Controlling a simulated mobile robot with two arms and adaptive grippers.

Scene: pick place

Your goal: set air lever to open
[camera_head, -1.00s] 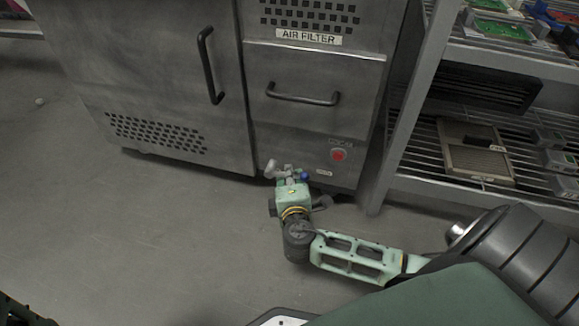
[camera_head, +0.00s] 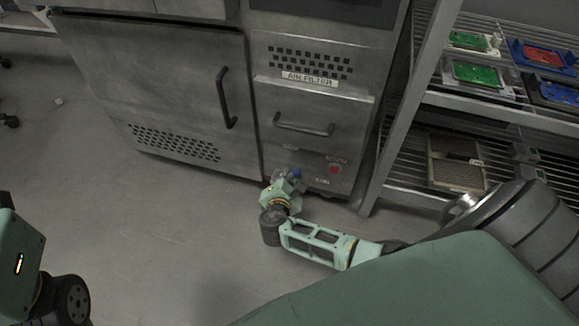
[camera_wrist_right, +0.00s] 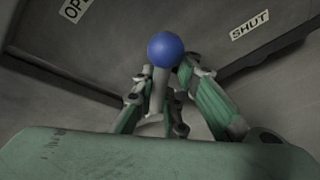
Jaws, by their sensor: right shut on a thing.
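In the right wrist view the blue ball (camera_wrist_right: 163,49) tops a pale rod, between the OPEN label (camera_wrist_right: 75,8) on the left and the SHUT label (camera_wrist_right: 249,24) on the right. My right gripper (camera_head: 286,176) is at the lever, and its fingers (camera_wrist_right: 160,85) are closed around the rod just below the ball. The fingers hide part of the rod. Only part of my left arm shows at the left edge; its gripper is out of view.
The steel cabinet carries an AIR FILTER label (camera_head: 309,79), a drawer handle (camera_head: 304,125) and a red button (camera_head: 333,169). A wire shelf (camera_head: 510,115) with trays stands at the right, its upright close to the cabinet. The floor (camera_head: 150,215) in front is clear.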

